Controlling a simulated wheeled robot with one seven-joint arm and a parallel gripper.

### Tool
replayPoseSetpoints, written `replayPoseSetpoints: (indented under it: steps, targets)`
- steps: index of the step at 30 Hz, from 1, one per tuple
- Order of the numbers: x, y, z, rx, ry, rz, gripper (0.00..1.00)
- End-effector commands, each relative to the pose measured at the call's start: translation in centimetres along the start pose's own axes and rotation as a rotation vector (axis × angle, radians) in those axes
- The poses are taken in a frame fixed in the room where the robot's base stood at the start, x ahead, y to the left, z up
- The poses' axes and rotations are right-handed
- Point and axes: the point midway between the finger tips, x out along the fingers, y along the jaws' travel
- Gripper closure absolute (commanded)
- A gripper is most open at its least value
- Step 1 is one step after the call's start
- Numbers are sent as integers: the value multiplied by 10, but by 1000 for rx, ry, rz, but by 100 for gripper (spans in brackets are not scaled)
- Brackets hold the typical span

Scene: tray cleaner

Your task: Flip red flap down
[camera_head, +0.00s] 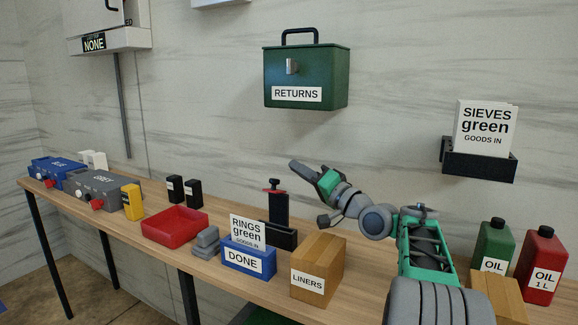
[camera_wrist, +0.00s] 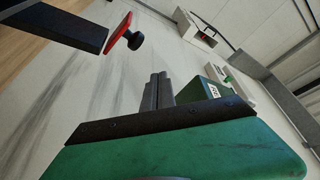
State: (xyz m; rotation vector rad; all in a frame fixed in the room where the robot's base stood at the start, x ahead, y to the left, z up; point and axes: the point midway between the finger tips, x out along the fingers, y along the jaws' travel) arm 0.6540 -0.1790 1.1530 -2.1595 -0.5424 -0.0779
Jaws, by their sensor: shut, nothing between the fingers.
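A small red flap (camera_head: 273,190) with a black knob sits at the top of an upright black post (camera_head: 279,211) on the bench. The red flap also shows in the wrist view (camera_wrist: 117,31), at the upper left beside the end of the black post (camera_wrist: 60,25). My gripper (camera_head: 294,165) is in the air above and slightly right of the flap, pointing up and left, apart from it. In the wrist view my gripper's fingers (camera_wrist: 158,90) are together and hold nothing. The flap's hinge cannot be made out.
Below stand the blue DONE box (camera_head: 248,258), a LINERS carton (camera_head: 317,268) and a red tray (camera_head: 174,227). A green RETURNS box (camera_head: 305,80) hangs on the wall above my gripper. Oil bottles (camera_head: 540,265) stand at the right. The air left of my gripper is clear.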

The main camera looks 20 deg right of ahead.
Motion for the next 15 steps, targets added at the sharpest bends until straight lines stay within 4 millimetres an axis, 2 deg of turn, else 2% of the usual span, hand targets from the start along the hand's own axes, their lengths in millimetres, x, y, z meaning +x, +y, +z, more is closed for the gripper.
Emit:
replayPoseSetpoints:
  steps: [3, 7, 11, 15]
  targets:
    - [-28, 7, 0, -1, 1, -1, 100]
    - [-51, 10, -1, -2, -2, -3, 100]
    - [-62, 12, -1, -2, -3, -4, 100]
    - [-65, 12, -1, -2, -3, -5, 100]
